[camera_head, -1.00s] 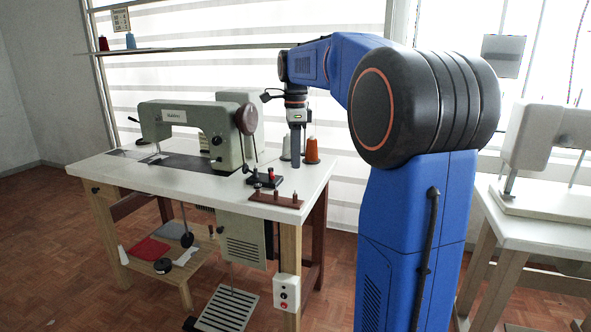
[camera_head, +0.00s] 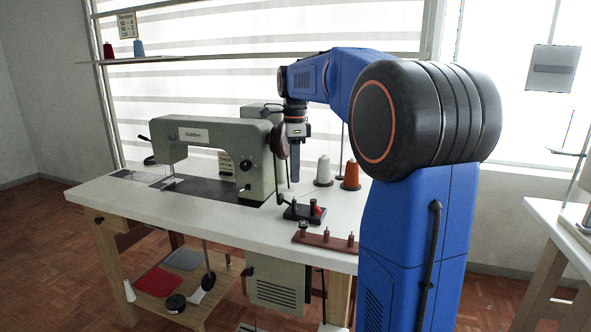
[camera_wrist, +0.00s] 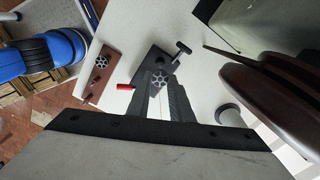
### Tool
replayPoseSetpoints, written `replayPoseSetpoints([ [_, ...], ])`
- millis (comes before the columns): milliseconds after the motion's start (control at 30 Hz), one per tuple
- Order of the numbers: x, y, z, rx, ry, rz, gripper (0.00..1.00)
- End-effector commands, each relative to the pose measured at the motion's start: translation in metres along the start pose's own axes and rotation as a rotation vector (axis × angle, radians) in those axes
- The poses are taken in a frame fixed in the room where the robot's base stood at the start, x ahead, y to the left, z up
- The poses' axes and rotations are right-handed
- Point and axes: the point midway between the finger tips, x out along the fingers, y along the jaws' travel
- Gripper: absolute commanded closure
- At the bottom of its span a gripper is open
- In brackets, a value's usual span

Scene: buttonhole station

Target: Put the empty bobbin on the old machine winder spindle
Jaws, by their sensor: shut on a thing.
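My gripper (camera_wrist: 160,88) points down and is shut on a spoked, metallic bobbin (camera_wrist: 160,77), seen between the fingertips in the wrist view. In the head view my gripper (camera_head: 295,180) hangs above the winder, right of the old green sewing machine (camera_head: 215,150). The winder has a black base (camera_head: 298,214), a red knob (camera_head: 318,210) and a dark lever. In the wrist view, its base (camera_wrist: 150,62) lies below the held bobbin, with the red knob (camera_wrist: 124,87) to the left. The spindle is not clearly visible behind the fingers and bobbin.
A brown rack (camera_head: 325,240) with pegs stands at the table's front edge; another bobbin (camera_wrist: 102,62) sits on one peg. White (camera_head: 323,170) and orange (camera_head: 350,175) thread cones stand behind the winder. The machine's brown handwheel (camera_wrist: 275,85) is close to my gripper's right.

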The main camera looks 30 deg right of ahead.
Motion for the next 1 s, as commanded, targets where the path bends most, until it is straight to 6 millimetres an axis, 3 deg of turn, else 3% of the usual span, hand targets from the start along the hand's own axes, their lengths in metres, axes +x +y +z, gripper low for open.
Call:
replayPoseSetpoints([
  [1000, 0.055, 0.000, 0.000, 0.000, 0.000, 0.001, 1.00],
])
